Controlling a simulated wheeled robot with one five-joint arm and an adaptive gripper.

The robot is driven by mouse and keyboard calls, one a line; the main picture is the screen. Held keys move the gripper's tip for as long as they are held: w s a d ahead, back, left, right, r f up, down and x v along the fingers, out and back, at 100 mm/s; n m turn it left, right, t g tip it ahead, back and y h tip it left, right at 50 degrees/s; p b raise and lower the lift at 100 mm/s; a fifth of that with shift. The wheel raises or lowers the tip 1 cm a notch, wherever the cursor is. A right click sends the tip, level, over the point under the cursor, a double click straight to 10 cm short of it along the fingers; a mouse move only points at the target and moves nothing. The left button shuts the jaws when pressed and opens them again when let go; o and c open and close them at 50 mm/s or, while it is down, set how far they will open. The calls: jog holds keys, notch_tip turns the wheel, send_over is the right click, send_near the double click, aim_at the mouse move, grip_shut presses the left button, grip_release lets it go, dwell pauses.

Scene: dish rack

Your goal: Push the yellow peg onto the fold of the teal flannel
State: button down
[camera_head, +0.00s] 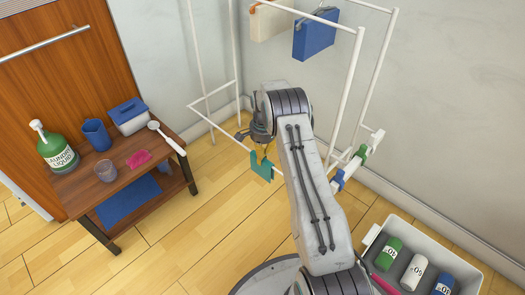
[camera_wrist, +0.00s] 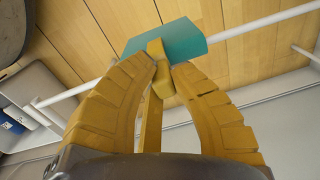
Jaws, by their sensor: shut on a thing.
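The teal flannel (camera_head: 261,167) hangs folded over a low white rail of the rack in the head view. It also shows in the wrist view (camera_wrist: 188,37), across the rail beyond my fingertips. My gripper (camera_wrist: 164,75) is shut on the yellow peg (camera_wrist: 159,60), which sits between the two ribbed fingers. The peg's far end overlaps the flannel in the wrist view; I cannot tell whether it touches or grips the fold. In the head view my gripper (camera_head: 262,138) is just above the flannel, and the peg is barely visible there.
A wooden table (camera_head: 120,190) with a green bottle (camera_head: 57,150) stands left.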

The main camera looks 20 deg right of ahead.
jog(key=shift+f, duration=0.3)
dwell(0.6)
jog(key=c, duration=1.2)
grip_release()
jog(key=shift+r, duration=0.1)
notch_tip(320, 180, up, 12)
jog(key=shift+s, duration=0.25)
